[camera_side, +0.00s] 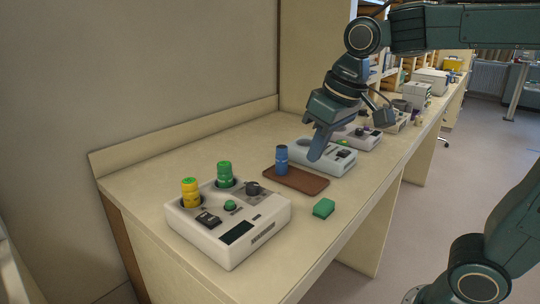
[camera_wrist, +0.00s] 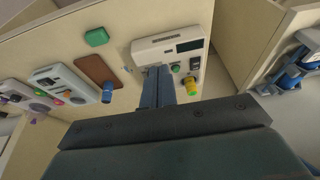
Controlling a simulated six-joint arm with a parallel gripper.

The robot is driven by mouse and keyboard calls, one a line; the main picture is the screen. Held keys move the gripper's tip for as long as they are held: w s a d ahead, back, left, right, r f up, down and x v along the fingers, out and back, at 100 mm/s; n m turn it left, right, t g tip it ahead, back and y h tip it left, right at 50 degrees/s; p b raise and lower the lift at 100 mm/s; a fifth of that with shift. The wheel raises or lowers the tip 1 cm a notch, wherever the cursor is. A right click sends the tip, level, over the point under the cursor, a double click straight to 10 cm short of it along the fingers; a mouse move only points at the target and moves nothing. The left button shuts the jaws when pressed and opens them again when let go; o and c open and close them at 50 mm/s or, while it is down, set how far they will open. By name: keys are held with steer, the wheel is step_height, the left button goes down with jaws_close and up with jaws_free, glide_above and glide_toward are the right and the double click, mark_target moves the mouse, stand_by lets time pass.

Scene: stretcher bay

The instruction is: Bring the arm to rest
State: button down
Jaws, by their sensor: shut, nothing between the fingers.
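My gripper (camera_side: 318,148) is shut and empty. In the side view it hangs in the air, pointing down, in front of a white device (camera_side: 322,157) on the bench. In the wrist view the closed fingers (camera_wrist: 158,88) cover part of the nearer white device. My arm reaches in from the upper right of the side view.
The nearer white device (camera_side: 228,234) holds a yellow bottle (camera_side: 190,192) and a green bottle (camera_side: 225,174). A blue bottle (camera_side: 281,158) stands on a brown tray (camera_side: 296,180). A green block (camera_side: 323,208) lies near the front edge. More devices line the bench behind.

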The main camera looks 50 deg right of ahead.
steer(key=s+d+f+t, duration=0.1)
steer(key=s+f, duration=0.4)
steer(key=s, duration=0.7)
steer(key=shift+d+t, duration=0.4)
steer(key=shift+d, duration=0.3)
